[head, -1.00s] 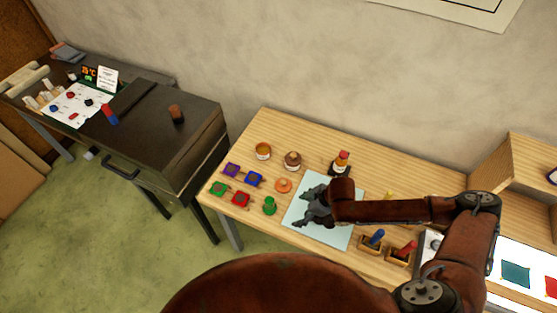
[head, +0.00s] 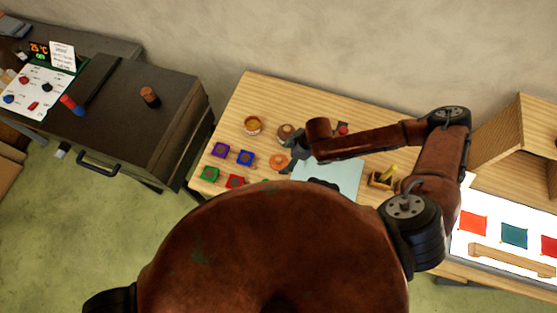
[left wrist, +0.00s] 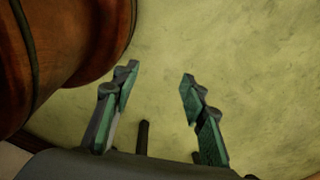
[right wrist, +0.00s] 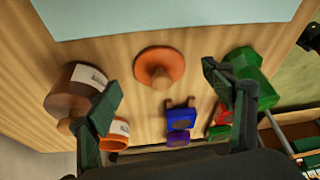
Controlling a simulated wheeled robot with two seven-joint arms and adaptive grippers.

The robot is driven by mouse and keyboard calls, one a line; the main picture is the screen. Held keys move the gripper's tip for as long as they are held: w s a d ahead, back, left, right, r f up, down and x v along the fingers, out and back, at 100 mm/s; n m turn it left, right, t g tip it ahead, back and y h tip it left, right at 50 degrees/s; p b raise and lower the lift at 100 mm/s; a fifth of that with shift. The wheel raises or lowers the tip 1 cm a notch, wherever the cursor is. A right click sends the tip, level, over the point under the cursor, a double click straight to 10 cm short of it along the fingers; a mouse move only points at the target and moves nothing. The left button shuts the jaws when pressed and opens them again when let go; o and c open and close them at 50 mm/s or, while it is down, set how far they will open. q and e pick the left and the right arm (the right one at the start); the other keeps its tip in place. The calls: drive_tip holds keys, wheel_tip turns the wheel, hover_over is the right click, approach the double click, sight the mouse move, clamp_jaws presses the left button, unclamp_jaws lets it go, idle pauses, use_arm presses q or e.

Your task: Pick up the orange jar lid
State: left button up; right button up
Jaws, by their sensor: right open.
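The orange jar lid (head: 279,161) lies on the wooden table, beside the light blue sheet. In the right wrist view the lid (right wrist: 159,67) is a round orange disc with a knob, between and beyond my fingertips. My right gripper (right wrist: 165,85) is open and empty above the table, apart from the lid. In the head view my right gripper (head: 296,158) is just right of the lid. My left gripper (left wrist: 155,82) is open and empty over the green floor, away from the table.
A brown jar (right wrist: 72,92) and an open orange jar (right wrist: 115,132) stand left of the lid in the right wrist view. A green object (right wrist: 250,68) stands to its right. Blue (head: 245,157) and purple (head: 220,149) blocks are close by. The light blue sheet (head: 335,176) is largely clear.

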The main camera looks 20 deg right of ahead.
sight(279, 161)
drive_tip(key=shift+w+a+f, duration=0.4)
drive_tip(key=shift+w+f, duration=0.1)
drive_tip(key=shift+f, duration=0.3)
drive_tip(key=shift+s+a+f, duration=0.15)
drive_tip(key=shift+a+f, duration=0.05)
drive_tip(key=shift+f, duration=0.3)
drive_tip(key=shift+s, duration=0.1)
drive_tip(key=shift+w, duration=0.2)
drive_tip(key=shift+c, duration=1)
drive_tip(key=shift+s, duration=0.15)
drive_tip(key=c, duration=0.8)
use_arm(q)
drive_tip(key=shift+w+r, duration=0.2)
drive_tip(key=shift+w, duration=0.95)
use_arm(e)
drive_tip(key=shift+c, duration=0.9)
